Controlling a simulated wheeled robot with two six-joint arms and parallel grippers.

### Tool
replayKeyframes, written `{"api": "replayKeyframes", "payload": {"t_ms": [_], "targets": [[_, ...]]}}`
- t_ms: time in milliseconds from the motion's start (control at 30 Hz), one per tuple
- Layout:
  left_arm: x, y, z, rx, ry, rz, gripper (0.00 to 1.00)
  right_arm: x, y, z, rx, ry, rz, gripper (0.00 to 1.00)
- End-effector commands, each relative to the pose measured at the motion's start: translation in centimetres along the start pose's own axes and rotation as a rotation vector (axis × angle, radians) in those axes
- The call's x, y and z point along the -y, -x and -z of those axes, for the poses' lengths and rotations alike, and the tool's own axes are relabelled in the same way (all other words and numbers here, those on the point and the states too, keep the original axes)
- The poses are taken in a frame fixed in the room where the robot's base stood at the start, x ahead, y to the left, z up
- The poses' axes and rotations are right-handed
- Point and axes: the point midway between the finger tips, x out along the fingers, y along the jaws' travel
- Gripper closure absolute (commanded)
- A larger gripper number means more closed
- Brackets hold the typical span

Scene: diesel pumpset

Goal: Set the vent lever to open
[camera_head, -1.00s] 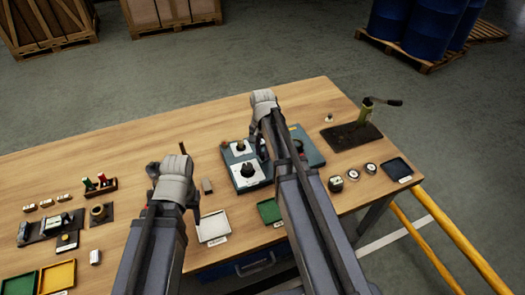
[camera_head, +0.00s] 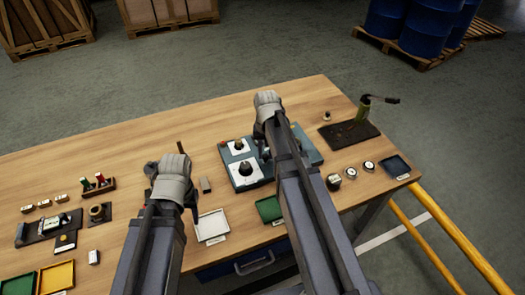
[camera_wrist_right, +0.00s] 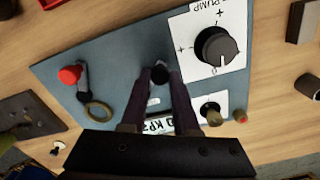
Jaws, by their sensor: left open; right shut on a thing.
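The blue-grey control panel (camera_head: 308,150) lies on the workbench and fills much of the right wrist view (camera_wrist_right: 115,55). My left gripper (camera_head: 172,178) is open and empty above the bench, left of the panel.
The panel also carries a pump dial (camera_wrist_right: 215,45), a red knob (camera_wrist_right: 70,75), a metal ring (camera_wrist_right: 97,111), a small switch (camera_wrist_right: 210,110) and a partly covered KPa display (camera_wrist_right: 162,125). A white tray (camera_head: 211,226) and a green tray (camera_head: 269,209) lie in front.

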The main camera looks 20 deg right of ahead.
Motion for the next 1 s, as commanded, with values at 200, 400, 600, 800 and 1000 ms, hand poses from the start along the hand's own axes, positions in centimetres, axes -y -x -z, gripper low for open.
{"api": "replayKeyframes", "payload": {"t_ms": [200,400,600,800,1000], "targets": [[0.0,0.0,0.0,0.0,0.0,0.0,0.5,-1.1,0.0,-0.5,0.001,0.191,0.0,1.0],[0.0,0.0,0.0,0.0,0.0,0.0,0.5,-1.9,0.0,-0.6,0.001,0.335,0.0,1.0],[0.0,0.0,0.0,0.0,0.0,0.0,0.5,-2.4,0.0,-0.6,0.001,0.439,-0.001,1.0],[0.0,0.0,0.0,0.0,0.0,0.0,0.5,-2.7,0.0,-0.6,0.001,0.496,0.0,1.0],[0.0,0.0,0.0,0.0,0.0,0.0,0.5,-2.8,0.0,-0.6,0.001,0.518,0.0,1.0]]}}
